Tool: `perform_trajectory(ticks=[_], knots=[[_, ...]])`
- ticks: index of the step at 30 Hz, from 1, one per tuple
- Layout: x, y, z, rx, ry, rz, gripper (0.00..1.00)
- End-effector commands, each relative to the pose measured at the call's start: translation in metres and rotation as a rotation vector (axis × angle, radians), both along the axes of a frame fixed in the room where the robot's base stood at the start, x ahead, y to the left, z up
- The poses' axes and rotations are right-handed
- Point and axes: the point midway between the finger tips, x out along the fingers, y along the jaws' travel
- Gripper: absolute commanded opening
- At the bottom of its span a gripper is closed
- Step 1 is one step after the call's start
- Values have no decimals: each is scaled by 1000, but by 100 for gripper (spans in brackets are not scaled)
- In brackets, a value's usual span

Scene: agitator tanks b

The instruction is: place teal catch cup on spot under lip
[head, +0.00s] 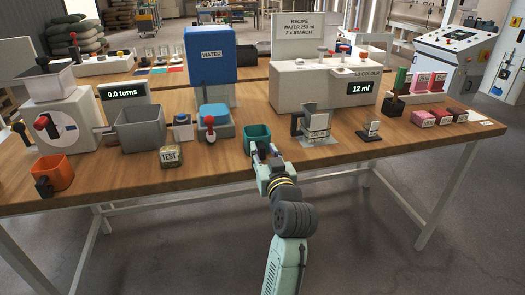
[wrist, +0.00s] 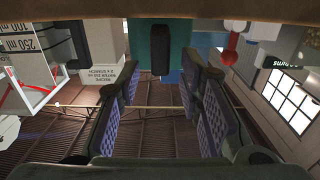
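The teal catch cup (head: 257,132) stands upright on the wooden table near its front edge. My gripper (head: 265,155) is at the near side of the cup, low at the table edge. In the wrist view, which looks upside down, the teal cup (wrist: 145,42) shows at the top with a black grip tab (wrist: 160,50) on its near face. My open fingers (wrist: 167,85) are spread to either side of the tab, with gaps visible between them and it. I cannot make out a marked spot under a lip.

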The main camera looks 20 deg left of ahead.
Motion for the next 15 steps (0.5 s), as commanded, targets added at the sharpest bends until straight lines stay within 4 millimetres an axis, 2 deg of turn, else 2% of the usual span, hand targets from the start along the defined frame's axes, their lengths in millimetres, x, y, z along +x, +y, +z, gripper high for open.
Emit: perform_trajectory(ticks=[1, 6, 9, 15], knots=[[-8, -10, -3, 0, -4, -4, 33], [-37, -31, 2, 0, 0, -3, 33], [-51, -40, 2, -1, 0, -3, 33], [-67, -50, 4, 0, 1, 0, 33]])
